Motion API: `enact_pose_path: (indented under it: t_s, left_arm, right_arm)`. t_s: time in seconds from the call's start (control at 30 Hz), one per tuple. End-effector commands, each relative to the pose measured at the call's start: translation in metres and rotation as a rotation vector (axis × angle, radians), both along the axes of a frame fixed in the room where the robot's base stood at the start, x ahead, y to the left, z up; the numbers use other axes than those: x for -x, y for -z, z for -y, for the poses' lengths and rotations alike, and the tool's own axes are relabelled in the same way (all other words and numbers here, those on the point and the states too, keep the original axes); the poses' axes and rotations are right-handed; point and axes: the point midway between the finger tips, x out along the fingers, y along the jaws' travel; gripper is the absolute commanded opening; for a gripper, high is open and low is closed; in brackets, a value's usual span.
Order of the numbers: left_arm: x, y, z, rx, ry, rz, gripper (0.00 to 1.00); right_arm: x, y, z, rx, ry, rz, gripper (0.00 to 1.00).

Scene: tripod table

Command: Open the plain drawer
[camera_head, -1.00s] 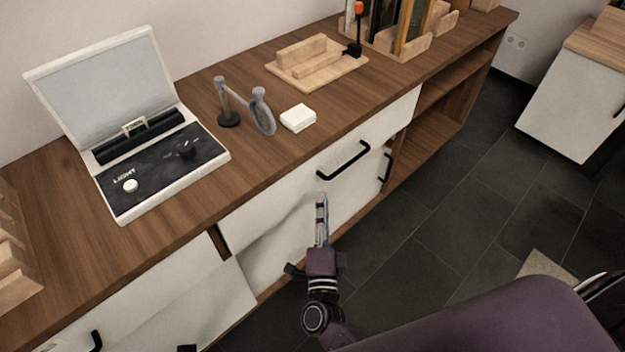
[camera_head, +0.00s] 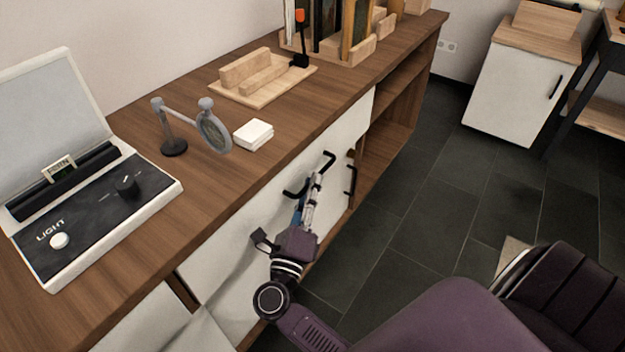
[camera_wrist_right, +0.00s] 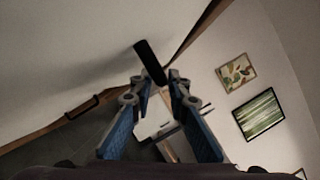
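The drawer has a plain white front (camera_head: 346,131) under the wooden counter top and looks shut. Its black bar handle (camera_head: 328,161) shows in the head view, its middle partly hidden behind my right gripper. My right gripper (camera_head: 315,181) is at the handle. In the right wrist view, the blue-padded fingers (camera_wrist_right: 160,82) are spread apart, and the dark handle (camera_wrist_right: 150,62) lies at the gap between the fingertips. I cannot tell whether they touch. My left gripper is not in view.
A second black handle (camera_head: 350,181) is just right of the drawer, near open shelves (camera_head: 392,130). A light box (camera_head: 95,215), a magnifier (camera_head: 213,131) and a white block (camera_head: 253,134) stand on the counter. Dark tiled floor (camera_head: 400,225) is clear in front.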

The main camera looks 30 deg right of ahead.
Motion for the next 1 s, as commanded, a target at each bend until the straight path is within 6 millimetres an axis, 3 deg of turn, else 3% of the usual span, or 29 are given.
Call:
enact_pose_path:
  t_s: [0.17,0.43,0.6,1.0]
  left_arm:
    - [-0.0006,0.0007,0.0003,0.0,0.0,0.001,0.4]
    - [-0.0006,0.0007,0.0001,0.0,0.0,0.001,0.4]
    - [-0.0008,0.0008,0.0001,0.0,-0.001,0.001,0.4]
    - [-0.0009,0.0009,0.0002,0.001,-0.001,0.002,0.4]
  right_arm:
    - [-0.0101,-0.0033,0.0113,0.002,0.0,0.0,0.16]
    - [-0.0117,-0.0036,0.0128,0.001,-0.001,-0.001,0.16]
    - [-0.0115,-0.0035,0.0125,0.001,-0.001,-0.001,0.0]
    - [-0.0114,-0.0032,0.0122,0.001,-0.001,-0.001,0.0]
